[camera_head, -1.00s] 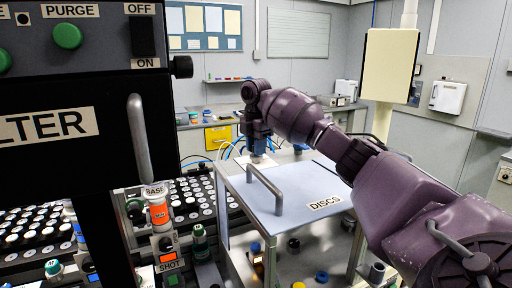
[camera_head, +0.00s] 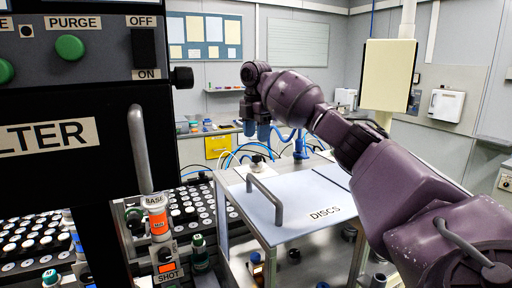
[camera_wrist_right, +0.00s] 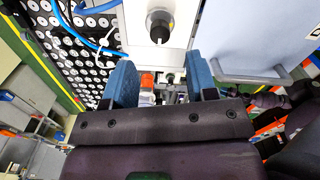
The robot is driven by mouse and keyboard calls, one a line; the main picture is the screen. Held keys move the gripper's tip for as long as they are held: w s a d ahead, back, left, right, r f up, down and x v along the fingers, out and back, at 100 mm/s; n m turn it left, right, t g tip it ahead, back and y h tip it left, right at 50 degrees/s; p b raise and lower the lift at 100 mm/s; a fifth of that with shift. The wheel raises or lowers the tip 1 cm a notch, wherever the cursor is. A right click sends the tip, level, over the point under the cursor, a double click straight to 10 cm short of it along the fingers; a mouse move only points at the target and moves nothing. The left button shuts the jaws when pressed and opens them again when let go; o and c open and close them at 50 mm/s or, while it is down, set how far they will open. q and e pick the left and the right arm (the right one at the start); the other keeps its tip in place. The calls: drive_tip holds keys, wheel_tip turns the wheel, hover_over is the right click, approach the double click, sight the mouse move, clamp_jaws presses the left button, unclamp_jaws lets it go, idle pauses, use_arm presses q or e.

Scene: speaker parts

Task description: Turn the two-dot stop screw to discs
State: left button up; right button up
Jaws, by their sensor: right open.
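A black knob (camera_head: 258,160) stands on a pale plate behind the DISCS lid. In the right wrist view the gripper (camera_wrist_right: 160,64) is open and empty, with the knob ahead of the gap between the fingers. My left gripper is not in view.
The DISCS lid (camera_head: 298,208) with a grey bar handle (camera_head: 266,200) lies in front of the knob. Blue hoses (camera_head: 300,146) run behind it. A black panel fills the left.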

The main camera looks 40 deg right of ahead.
sight(257, 155)
wheel_tip(257, 155, up, 4)
drive_tip(key=shift+f, duration=0.2)
drive_tip(key=shift+s+f, duration=0.1)
idle(0.7)
